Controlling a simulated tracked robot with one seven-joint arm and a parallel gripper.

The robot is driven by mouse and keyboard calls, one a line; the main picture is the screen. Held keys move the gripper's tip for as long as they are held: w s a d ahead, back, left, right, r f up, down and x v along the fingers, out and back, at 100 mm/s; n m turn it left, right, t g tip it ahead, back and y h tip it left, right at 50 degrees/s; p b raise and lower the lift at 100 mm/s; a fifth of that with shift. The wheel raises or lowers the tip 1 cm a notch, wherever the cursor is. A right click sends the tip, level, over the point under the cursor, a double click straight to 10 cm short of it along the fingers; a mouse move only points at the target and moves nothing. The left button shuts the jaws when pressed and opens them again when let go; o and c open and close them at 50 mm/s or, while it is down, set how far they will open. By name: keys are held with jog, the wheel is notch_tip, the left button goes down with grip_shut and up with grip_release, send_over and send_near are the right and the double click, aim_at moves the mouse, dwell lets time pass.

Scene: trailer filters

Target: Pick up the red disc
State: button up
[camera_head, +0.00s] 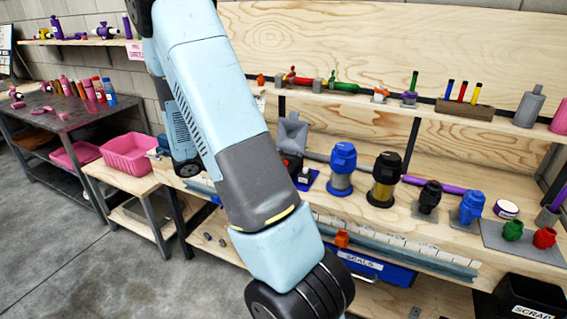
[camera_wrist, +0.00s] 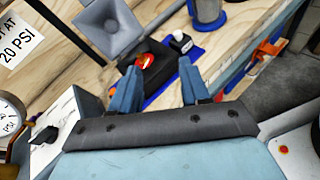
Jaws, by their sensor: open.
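A small red disc-like piece (camera_wrist: 145,61) sits on a black block (camera_wrist: 152,78) in the wrist view, just past my left fingertip. It seems to have a pale mark on top. A small red spot on a black block (camera_head: 286,163) shows in the head view beside the arm, probably the same piece. My gripper (camera_wrist: 159,67) is open and empty, its two blue-grey fingers pointing toward the block, apart from each other. I cannot tell the height gap between the fingertips and the red piece. In the head view my arm crosses the middle and its fingers are not seen.
A grey funnel-like part (camera_wrist: 107,22) stands behind the block. A small black-and-white item (camera_wrist: 181,42) is on the blue mat near my right finger. A blue-topped filter (camera_head: 342,168) and a black-topped filter (camera_head: 385,179) stand farther right. A gauge (camera_wrist: 10,115) is at left.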

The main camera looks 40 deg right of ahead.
jog(key=w+d+f+n+t+h, duration=0.2)
jog(key=w+f+n, duration=0.2)
jog(key=f, duration=0.2)
jog(key=d, duration=0.5)
jog(key=d+f, duration=0.1)
jog(key=d, duration=0.2)
jog(key=shift+d, duration=0.1)
jog(key=shift+w+d+f, duration=0.1)
jog(key=shift+d+f, duration=0.15)
jog(key=shift+d, duration=0.6)
jog(key=shift+w+d+f, duration=0.15)
jog(key=shift+d+f, duration=0.15)
jog(key=shift+d, duration=0.6)
jog(key=shift+w+d+f, duration=0.1)
jog(key=shift+d+f, duration=0.15)
jog(key=shift+d, duration=0.6)
jog(key=shift+c, duration=0.2)
grip_shut()
